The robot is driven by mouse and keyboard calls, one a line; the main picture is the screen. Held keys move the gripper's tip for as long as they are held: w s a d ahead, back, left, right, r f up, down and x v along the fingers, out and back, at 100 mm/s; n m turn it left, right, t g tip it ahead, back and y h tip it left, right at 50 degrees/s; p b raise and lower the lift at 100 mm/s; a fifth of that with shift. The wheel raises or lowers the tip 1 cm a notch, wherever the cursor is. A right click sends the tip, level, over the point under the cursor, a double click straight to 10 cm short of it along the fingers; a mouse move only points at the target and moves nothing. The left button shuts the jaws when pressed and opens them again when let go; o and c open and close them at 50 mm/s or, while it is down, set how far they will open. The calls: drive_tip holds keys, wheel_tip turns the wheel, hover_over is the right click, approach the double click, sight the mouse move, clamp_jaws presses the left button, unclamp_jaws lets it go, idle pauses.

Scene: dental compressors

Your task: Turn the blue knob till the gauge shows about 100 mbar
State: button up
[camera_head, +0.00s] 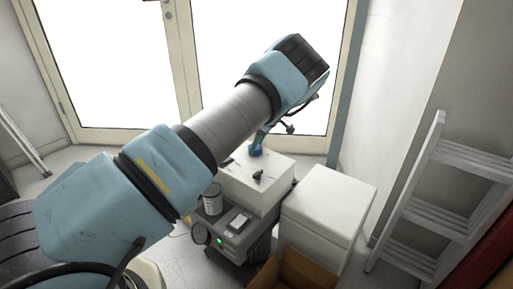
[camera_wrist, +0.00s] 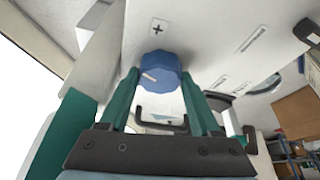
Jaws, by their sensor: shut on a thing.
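The blue knob (camera_wrist: 160,70) is on a white panel in the wrist view, with a pale pointer mark on its left side and a plus sign above it. My gripper (camera_wrist: 160,80) has its two teal fingers on either side of the knob and is shut on it. In the head view the blue knob (camera_head: 256,150) shows at the top of the white compressor box (camera_head: 262,198), under my wrist.
A white cabinet (camera_head: 326,208) stands right of the compressor, with an open cardboard box (camera_head: 290,272) in front. A metal ladder (camera_head: 440,200) leans at the right wall. A grey can (camera_head: 212,200) stands on the left. A black handle (camera_wrist: 162,122) lies between my fingers in the wrist view.

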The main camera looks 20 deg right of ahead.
idle(0.4)
drive_tip(key=o, duration=1.4)
drive_tip(key=v, duration=1)
drive_tip(key=shift+d+r, duration=0.15)
drive_tip(key=shift+r, duration=0.2)
